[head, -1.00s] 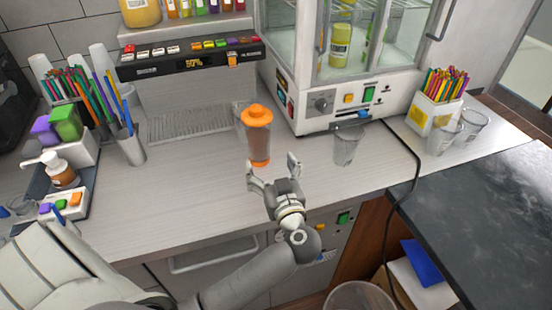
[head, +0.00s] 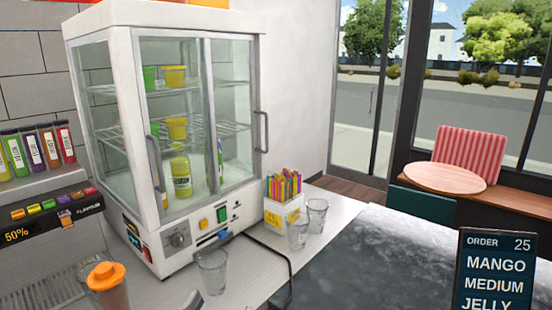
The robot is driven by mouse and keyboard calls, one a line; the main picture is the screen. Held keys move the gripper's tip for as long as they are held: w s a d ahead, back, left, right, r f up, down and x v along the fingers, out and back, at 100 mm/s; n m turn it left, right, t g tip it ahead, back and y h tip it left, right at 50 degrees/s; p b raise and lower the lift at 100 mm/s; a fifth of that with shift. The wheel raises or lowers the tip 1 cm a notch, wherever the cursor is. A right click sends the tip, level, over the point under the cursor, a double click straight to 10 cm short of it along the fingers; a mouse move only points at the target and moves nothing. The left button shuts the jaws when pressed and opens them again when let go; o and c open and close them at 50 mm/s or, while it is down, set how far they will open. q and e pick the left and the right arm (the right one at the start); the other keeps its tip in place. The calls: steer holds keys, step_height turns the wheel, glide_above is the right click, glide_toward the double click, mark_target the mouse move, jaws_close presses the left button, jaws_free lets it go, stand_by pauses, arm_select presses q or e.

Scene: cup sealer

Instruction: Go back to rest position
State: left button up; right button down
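A clear cup with an orange lid (head: 106,278) stands on the counter at the bottom left, cut off by the lower picture edge. Only a grey fingertip of my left gripper (head: 192,300) shows at the bottom edge, between the lidded cup and an empty clear cup (head: 212,272). The rest of this gripper is out of frame, so its opening cannot be told. No contact with either cup shows. My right gripper is not in view.
A white glass-doored cabinet (head: 180,130) stands behind the cups. A box of colored straws (head: 284,210) and two clear cups (head: 317,214) stand to its right. A dark countertop (head: 370,265) is largely clear. An order sign (head: 494,270) reads mango, medium, jelly.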

arm_select(q)
steer(key=s+d+f+m+g, duration=0.1)
steer(key=s+f+g, duration=0.35)
steer(key=f, duration=0.35)
steer(key=s+d+f+m+g, duration=0.1)
steer(key=s+f+g, duration=0.3)
steer(key=f+g, duration=0.25)
steer(key=s+a+f+n+g+y, duration=0.4)
steer(key=s+a+f+g+y, duration=0.2)
steer(key=s+a+f, duration=0.5)
steer(key=s+a+f+g+b, duration=0.1)
steer(key=s+f, duration=0.1)
steer(key=f, duration=1.1)
steer(key=s+f, duration=0.2)
steer(key=f, duration=1.1)
steer(key=s+a+f+g+b, duration=0.1)
steer(key=s+a+f, duration=0.2)
steer(key=s+f, duration=1.3)
steer(key=shift+f+g+y+b, duration=0.3)
steer(key=shift+f, duration=0.25)
